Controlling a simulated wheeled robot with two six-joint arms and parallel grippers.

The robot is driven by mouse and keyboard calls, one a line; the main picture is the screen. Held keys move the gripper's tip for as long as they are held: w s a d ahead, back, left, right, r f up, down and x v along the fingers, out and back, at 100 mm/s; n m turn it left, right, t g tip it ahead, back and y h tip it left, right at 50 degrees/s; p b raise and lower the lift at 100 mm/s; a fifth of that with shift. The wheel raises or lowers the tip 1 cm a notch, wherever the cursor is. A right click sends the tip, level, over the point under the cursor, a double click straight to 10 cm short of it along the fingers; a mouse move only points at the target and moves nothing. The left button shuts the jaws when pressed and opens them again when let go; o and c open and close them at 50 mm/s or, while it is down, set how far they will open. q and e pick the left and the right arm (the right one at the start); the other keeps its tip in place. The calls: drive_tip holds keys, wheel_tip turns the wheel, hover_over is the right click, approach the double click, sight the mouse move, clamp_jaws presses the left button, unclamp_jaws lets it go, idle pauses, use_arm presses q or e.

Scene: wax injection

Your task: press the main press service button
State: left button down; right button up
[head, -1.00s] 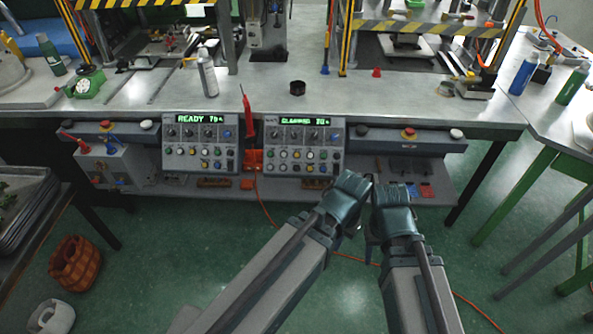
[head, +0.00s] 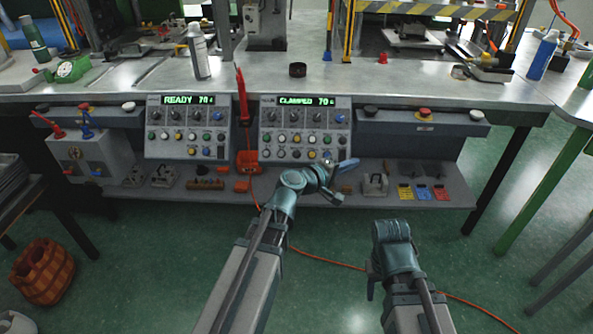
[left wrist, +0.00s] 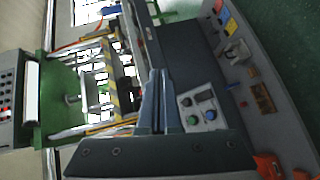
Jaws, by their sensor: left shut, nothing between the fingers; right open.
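The right control panel (head: 305,126) shows a green "CLAMPED 70" display above knobs and coloured buttons. The left control panel (head: 188,127) shows "READY 70". Small labels are unreadable, so I cannot tell which button is the service button. My left gripper (head: 347,164) is shut and empty, in front of the right panel's lower right corner and apart from the buttons as far as I can tell. In the left wrist view its fingers (left wrist: 160,90) are together, with part of a panel (left wrist: 200,108) with buttons beside them. My right gripper (head: 389,232) is open, lower and further right.
A low shelf (head: 300,191) under the panels holds small parts and coloured cards (head: 423,193). A red tool (head: 241,95) stands between the panels. A red button (head: 424,114) sits on the bench front to the right. An orange cable (head: 330,262) lies on the green floor.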

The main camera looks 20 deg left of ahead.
sight(297, 154)
use_arm(q)
drive_tip(key=w+a+f+n+t+y+b, duration=0.2)
drive_tip(key=a+n+y+b, duration=0.2)
drive_tip(key=a, duration=0.5)
drive_tip(key=w+a+f+n+t+y+b, duration=0.2)
drive_tip(key=a+n+t+y+b, duration=0.1)
drive_tip(key=a+n, duration=0.5)
drive_tip(key=shift+w+a+f+n+y+b, duration=0.15)
drive_tip(key=shift+a+f+n+y+b, duration=0.2)
drive_tip(key=shift+a+b, duration=0.45)
use_arm(e)
wheel_tip(297, 154, down, 10)
drive_tip(key=shift+f, duration=0.15)
use_arm(q)
drive_tip(key=shift+w+a, duration=0.1)
drive_tip(key=shift+a, duration=0.05)
drive_tip(key=shift+w+a+f+b, duration=0.3)
drive_tip(key=shift+w+f+b, duration=0.6)
drive_tip(key=shift+w, duration=0.15)
drive_tip(key=shift+w+a+f+b, duration=0.3)
drive_tip(key=shift+w+f+b, duration=0.65)
drive_tip(key=shift+w, duration=0.15)
drive_tip(key=shift+w+a+f+b, duration=0.3)
drive_tip(key=shift+w+f+b, duration=0.6)
drive_tip(key=shift+w, duration=0.15)
use_arm(e)
drive_tip(key=shift+f, duration=2.85)
